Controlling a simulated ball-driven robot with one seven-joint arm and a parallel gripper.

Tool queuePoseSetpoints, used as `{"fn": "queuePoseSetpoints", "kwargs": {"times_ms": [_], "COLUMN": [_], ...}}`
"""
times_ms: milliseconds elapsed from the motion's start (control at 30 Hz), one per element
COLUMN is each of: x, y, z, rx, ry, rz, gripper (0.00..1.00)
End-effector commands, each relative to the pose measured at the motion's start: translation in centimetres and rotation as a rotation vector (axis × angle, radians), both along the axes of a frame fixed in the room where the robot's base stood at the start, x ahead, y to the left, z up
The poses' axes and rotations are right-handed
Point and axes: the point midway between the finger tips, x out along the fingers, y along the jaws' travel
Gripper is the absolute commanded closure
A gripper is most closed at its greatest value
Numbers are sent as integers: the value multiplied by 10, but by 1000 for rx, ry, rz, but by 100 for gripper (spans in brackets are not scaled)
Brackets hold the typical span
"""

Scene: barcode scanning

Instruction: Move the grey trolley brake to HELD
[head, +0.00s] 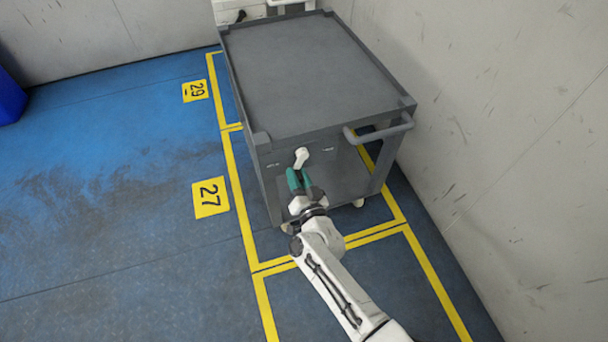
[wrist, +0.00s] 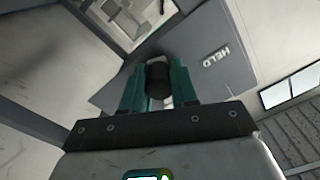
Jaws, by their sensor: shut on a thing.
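The grey trolley (head: 310,70) stands against the wall inside yellow floor lines. Its brake lever (head: 301,156) shows as a short pale piece on the front panel, between two small labels too small to read in the head view. My gripper (head: 298,178) is at the lever with its green fingers. In the wrist view my gripper (wrist: 159,85) is shut on the dark, rounded end of the brake lever (wrist: 158,78). The HELD label (wrist: 222,57) is on the grey panel to the right of the fingers. The other label is not visible in the wrist view.
The trolley's push handle (head: 380,130) sticks out at its front right. The wall (head: 490,120) is close on the right. Floor signs 27 (head: 210,198) and 29 (head: 195,91) lie on the open blue floor at left. A blue object (head: 10,98) is at the far left.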

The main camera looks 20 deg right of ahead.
Motion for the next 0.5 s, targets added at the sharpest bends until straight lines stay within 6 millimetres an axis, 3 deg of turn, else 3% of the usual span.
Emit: {"fn": "queuePoseSetpoints", "kwargs": {"times_ms": [500], "x": [-2], "y": [23], "z": [6], "rx": [403], "ry": [16], "rz": [1], "gripper": [100]}}
